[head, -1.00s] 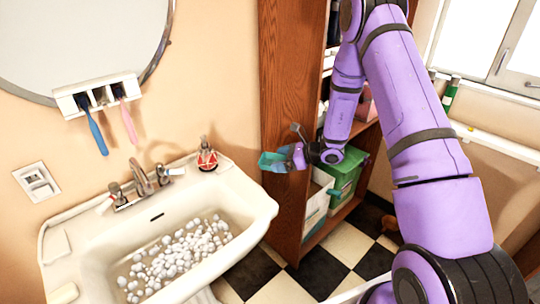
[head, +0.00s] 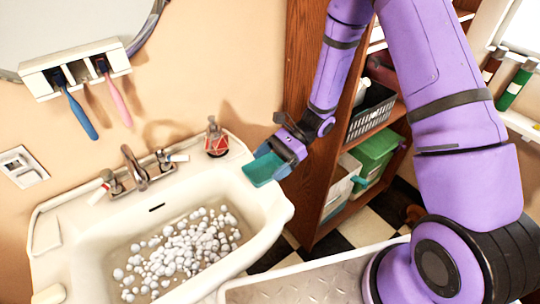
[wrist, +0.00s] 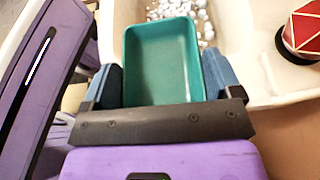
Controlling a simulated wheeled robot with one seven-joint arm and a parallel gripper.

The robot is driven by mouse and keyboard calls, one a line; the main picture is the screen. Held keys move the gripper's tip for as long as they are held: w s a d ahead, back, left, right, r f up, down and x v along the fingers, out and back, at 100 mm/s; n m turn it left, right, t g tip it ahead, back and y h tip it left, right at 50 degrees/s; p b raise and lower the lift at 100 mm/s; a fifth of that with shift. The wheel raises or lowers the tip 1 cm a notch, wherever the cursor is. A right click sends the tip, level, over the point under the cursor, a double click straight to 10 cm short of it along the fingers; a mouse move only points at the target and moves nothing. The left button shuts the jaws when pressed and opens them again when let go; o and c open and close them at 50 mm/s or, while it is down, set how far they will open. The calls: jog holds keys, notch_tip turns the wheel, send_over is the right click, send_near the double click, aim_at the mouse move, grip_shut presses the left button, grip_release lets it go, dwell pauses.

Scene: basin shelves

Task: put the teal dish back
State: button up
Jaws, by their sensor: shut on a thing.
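The teal dish (head: 262,170) is a small rectangular tray, held above the right rim of the sink in the head view. My gripper (head: 284,150) is shut on it. In the wrist view the dish (wrist: 162,60) sits between the two blue fingers of my gripper (wrist: 163,88), its open inside facing the camera and looking empty. The white sink (head: 262,222) lies below and to the left of the dish, with several white bubbles in its basin. I cannot tell which spot the dish came from.
A red and white soap bottle (head: 216,140) stands on the sink's back right corner, close to the dish. A wooden shelf (head: 306,215) with a grey basket (head: 370,115) and a green box (head: 376,150) is at right. A holder (head: 75,68) with toothbrushes hangs on the wall.

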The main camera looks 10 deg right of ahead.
aim_at(270, 186)
jog(key=shift+f, duration=2.85)
jog(key=shift+f, duration=0.6)
jog(key=o, duration=0.8)
